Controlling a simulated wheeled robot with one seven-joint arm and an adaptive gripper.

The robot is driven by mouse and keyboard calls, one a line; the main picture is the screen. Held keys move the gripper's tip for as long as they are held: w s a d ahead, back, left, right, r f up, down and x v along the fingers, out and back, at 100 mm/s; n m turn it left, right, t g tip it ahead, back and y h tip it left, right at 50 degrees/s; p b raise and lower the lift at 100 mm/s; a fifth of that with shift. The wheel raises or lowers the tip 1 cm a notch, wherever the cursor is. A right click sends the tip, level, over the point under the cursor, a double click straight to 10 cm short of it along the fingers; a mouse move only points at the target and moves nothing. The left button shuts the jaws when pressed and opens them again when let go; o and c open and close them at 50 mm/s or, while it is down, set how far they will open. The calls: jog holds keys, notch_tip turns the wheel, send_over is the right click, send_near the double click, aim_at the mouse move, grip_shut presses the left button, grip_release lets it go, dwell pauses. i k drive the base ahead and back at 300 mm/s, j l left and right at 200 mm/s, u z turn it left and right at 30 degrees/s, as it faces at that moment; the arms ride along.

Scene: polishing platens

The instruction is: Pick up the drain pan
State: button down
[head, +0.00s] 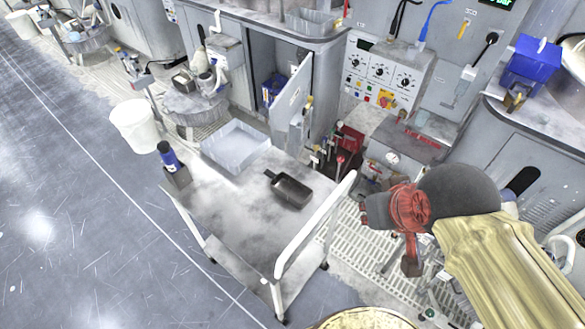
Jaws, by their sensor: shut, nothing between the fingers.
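A shallow, light grey rectangular pan (226,146) with an open top lies on the far end of the cart's top. It looks like the drain pan, though I cannot be sure of the name. A black scoop-like container (291,191) with a short handle lies on the same top, nearer the white push handle. My gripper (368,211) is at the right of the head view, above the floor grating beyond the cart, well apart from the pan. It is shut and holds nothing. Its fingers are small and partly hard to make out.
The grey cart (215,215) has a raised white push handle (316,222) at its right. A dark blue-topped bottle (172,165) stands at its left corner. A white bucket (136,126) stands behind. An open cabinet door (292,95) juts out beyond the cart. The floor at left is clear.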

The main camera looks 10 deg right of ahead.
aim_at(296, 193)
jog(key=u, duration=1.4)
jog(key=k+l+u, duration=0.3)
jog(key=k, duration=0.15)
jog(key=k+l+u, duration=0.25)
jog(key=k, duration=0.25)
jog(key=i+l, duration=0.1)
jog(key=i, duration=0.35)
